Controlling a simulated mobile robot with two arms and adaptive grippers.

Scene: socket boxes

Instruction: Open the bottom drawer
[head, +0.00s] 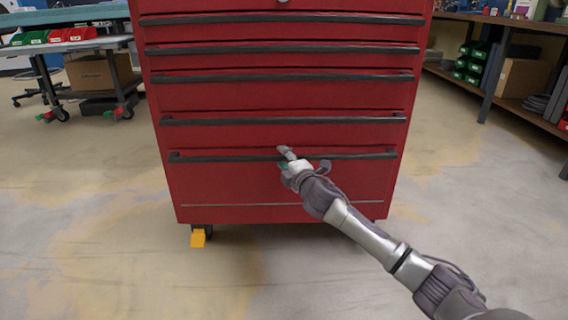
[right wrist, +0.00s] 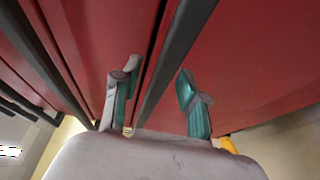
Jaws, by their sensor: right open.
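The red tool cabinet (head: 285,100) stands ahead with several drawers, each with a long black bar handle. The bottom drawer (head: 235,185) looks shut, its front flush with the others. Its handle (head: 225,158) runs across its top edge. My right gripper (head: 287,157) is at the middle of this handle. In the right wrist view, the jaws of my right gripper (right wrist: 157,85) are open, with green-padded fingers on either side of a dark handle bar (right wrist: 178,55). I cannot tell whether a finger touches the bar. My left gripper is not in view.
Another handle bar (right wrist: 42,50) lies left of the fingers in the wrist view. A yellow caster pedal (head: 198,238) sticks out under the cabinet's left corner. The floor in front is clear. A workbench (head: 500,18) stands right, and a cart (head: 75,45) left.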

